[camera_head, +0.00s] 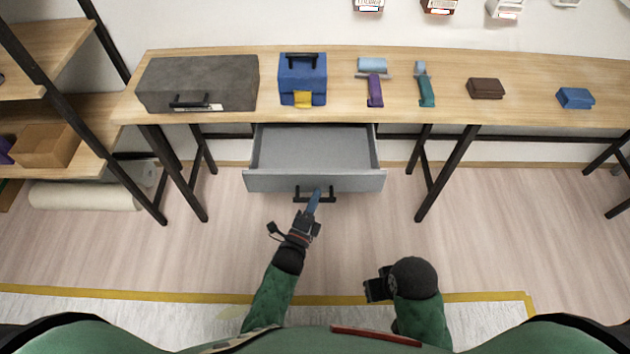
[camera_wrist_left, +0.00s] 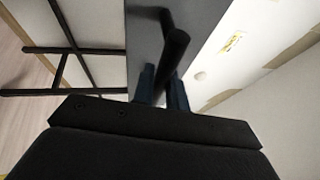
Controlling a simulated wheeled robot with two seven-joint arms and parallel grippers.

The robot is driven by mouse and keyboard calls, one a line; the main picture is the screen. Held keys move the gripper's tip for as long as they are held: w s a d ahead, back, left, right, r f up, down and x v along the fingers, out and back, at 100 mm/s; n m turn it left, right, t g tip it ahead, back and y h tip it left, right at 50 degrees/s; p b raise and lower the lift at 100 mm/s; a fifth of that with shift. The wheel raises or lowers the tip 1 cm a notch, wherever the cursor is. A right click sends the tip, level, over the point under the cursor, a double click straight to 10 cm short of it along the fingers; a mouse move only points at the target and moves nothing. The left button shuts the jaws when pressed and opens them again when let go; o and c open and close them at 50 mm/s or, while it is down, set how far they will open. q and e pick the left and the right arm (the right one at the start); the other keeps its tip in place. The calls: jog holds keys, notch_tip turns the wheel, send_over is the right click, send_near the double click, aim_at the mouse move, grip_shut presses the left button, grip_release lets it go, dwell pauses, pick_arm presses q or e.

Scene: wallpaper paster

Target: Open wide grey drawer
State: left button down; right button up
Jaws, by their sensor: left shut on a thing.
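The wide grey drawer (camera_head: 315,180) hangs under the wooden table and stands pulled out, so its empty inside shows. Its black bar handle (camera_head: 325,196) is on the front face. My left gripper (camera_head: 316,193) is at the handle, its blue fingers shut on the bar. In the left wrist view, the black handle (camera_wrist_left: 174,52) runs between the two fingers (camera_wrist_left: 161,88), and the drawer front shows behind it. My right gripper (camera_head: 376,286) is low in the head view, away from the drawer; its fingers are hard to make out.
The wooden table (camera_head: 430,106) carries a grey case (camera_head: 198,82), a blue toolbox (camera_head: 302,76), rollers (camera_head: 375,88) and small blocks (camera_head: 486,88). Black table legs (camera_head: 446,172) stand on both sides of the drawer. The floor in front is clear. A shelf (camera_head: 62,108) is at left.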

pick_arm(q)
jog(key=shift+s, duration=2.2)
pick_arm(e)
jog(key=shift+d+r, duration=0.2)
jog(key=shift+r, duration=0.15)
jog(key=shift+w, duration=0.1)
pick_arm(q)
jog(key=c, duration=1.4)
grip_release()
